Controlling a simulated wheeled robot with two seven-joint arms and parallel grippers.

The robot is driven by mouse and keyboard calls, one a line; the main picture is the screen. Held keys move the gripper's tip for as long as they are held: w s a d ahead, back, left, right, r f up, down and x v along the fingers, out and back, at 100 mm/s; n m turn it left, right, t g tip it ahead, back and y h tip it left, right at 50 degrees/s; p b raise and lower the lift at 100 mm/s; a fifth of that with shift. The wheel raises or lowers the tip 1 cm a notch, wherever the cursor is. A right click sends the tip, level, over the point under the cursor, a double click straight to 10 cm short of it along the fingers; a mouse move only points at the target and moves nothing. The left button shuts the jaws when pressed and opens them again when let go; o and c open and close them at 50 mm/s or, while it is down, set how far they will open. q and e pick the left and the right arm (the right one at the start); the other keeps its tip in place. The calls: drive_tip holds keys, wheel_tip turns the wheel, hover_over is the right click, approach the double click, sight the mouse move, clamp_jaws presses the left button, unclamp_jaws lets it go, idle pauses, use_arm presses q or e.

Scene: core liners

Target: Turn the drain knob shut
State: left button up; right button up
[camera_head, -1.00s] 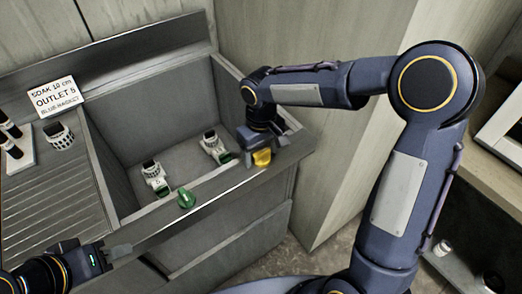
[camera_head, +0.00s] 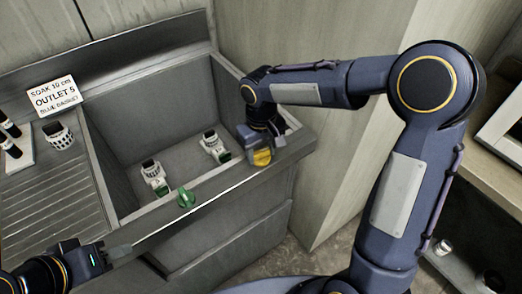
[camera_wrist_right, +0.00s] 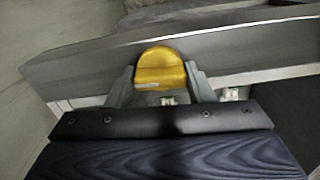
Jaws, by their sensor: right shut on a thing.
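A yellow knob (camera_head: 262,157) sits on the front rim of the sink (camera_head: 150,112), toward the right. My right gripper (camera_head: 258,150) is shut on it from above. In the right wrist view the yellow knob (camera_wrist_right: 162,68) stands between the two grey fingers (camera_wrist_right: 160,88). A green knob (camera_head: 187,198) sits on the same rim, further left and apart from both grippers. No label shows which knob is the drain knob. My left gripper (camera_head: 119,250) is at the lower left, in front of the counter and away from both knobs; its finger gap is unclear.
Two white baskets, one left (camera_head: 154,176) and one right (camera_head: 213,146), stand in the sink. Another white basket (camera_head: 59,135) stands on the ribbed drainboard (camera_head: 50,205). A sign (camera_head: 54,96) reads "SOAK 10 cm, OUTLET 5, BLUE BASKET". A wooden panel (camera_head: 320,180) rises close right of the sink.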

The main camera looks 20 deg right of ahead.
drive_tip(key=m+b, duration=0.1)
drive_tip(key=m, duration=0.7)
drive_tip(key=shift+m, duration=0.4)
drive_tip(key=m, duration=0.4)
drive_tip(key=shift+m, duration=2)
drive_tip(key=o, duration=1)
drive_tip(key=shift+c, duration=0.2)
